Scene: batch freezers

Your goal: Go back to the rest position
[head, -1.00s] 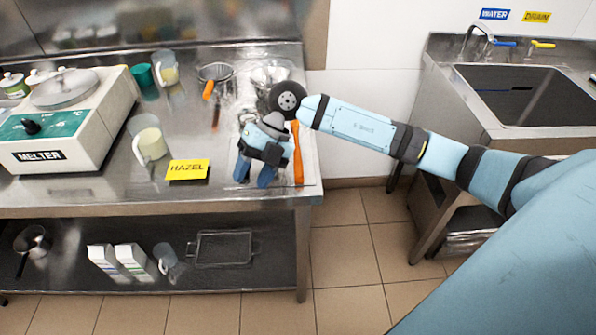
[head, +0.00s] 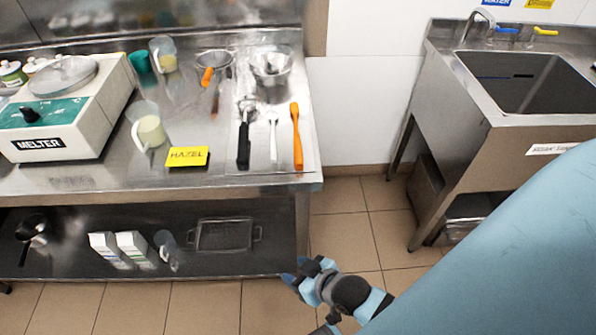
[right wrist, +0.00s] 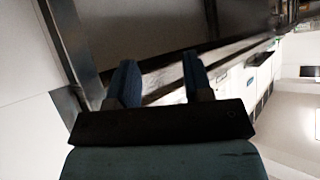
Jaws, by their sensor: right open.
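My right gripper (head: 292,278) is low in the head view, in front of the bench's lower shelf and above the tiled floor. In the right wrist view its two blue fingers (right wrist: 158,80) stand apart with nothing between them. A steel bench edge and a pale wall lie beyond them. My right arm is folded down at the lower right of the head view, and part of it is hidden behind its own upper link. My left gripper is not in view.
The steel bench (head: 215,185) holds a melter (head: 60,120), a yellow HAZEL card (head: 187,157), jugs, strainers, a black-handled tool (head: 244,145) and an orange spatula (head: 297,140). A sink (head: 525,85) stands at the right. Tiled floor (head: 345,225) between them is clear.

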